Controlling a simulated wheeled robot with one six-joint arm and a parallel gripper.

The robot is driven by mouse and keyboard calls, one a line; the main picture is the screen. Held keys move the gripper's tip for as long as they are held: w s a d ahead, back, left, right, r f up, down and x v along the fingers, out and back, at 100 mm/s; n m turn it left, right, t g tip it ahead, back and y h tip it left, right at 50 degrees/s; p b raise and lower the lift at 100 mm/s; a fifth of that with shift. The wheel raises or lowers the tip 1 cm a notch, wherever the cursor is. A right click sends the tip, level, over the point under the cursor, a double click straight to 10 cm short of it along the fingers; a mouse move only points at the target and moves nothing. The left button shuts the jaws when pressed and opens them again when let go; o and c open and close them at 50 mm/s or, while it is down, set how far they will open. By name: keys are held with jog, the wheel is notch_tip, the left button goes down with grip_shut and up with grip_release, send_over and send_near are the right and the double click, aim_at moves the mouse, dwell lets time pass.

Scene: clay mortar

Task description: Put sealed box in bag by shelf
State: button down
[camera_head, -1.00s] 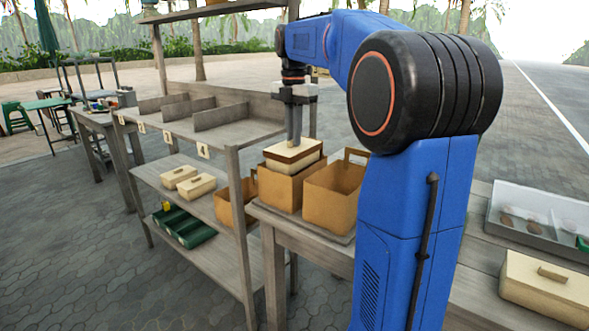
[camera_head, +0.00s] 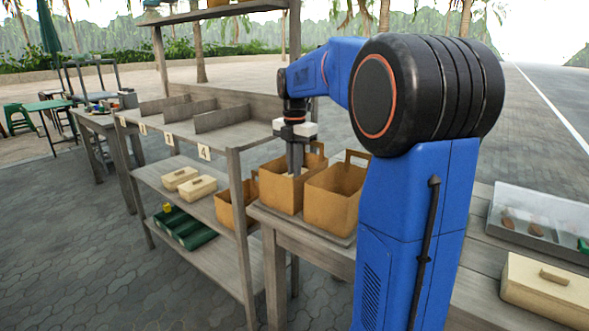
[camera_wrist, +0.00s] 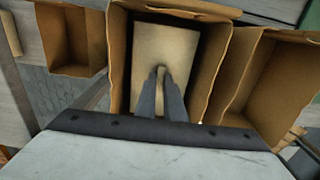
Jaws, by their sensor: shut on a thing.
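The sealed box (camera_wrist: 165,50) is a cream box lying down inside a brown paper bag (camera_head: 283,190), the one closest to the shelf on the side table. In the wrist view the walls of that bag (camera_wrist: 118,60) surround the box. My gripper (camera_wrist: 160,72) is shut on the box's handle, its fingers reaching down into the bag. In the head view my gripper (camera_head: 294,170) is over the bag's mouth and the box is mostly hidden by the bag's front wall. I cannot tell whether the box touches the bag's bottom.
A second open bag (camera_head: 333,200) stands close on the right, empty in the wrist view (camera_wrist: 272,85). Another bag (camera_head: 236,208) stands on the shelf at the left. Two cream boxes lie on the shelf (camera_head: 215,205). A cream box (camera_head: 548,290) and a tray (camera_head: 492,222) are at the right.

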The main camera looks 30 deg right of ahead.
jog(key=shift+f, duration=0.1)
jog(key=c, duration=1.8)
grip_release()
jog(key=shift+c, duration=0.2)
notch_tip(320, 180, up, 12)
jog(key=s+a+f+m+t, duration=0.1)
jog(key=s+a+f+m, duration=0.4)
jog(key=s, duration=0.5)
jog(key=s+a+f+m+t, duration=0.2)
jog(key=s+a+f+m, duration=0.3)
jog(key=s+f+m, duration=0.4)
jog(key=s+a+f+m+t, duration=0.1)
jog(key=s+a+f+m, duration=0.4)
jog(key=s+f+m, duration=0.3)
jog(key=s+f, duration=0.1)
jog(key=s, duration=0.2)
jog(key=shift+a+t, duration=0.4)
jog(key=shift+s, duration=0.1)
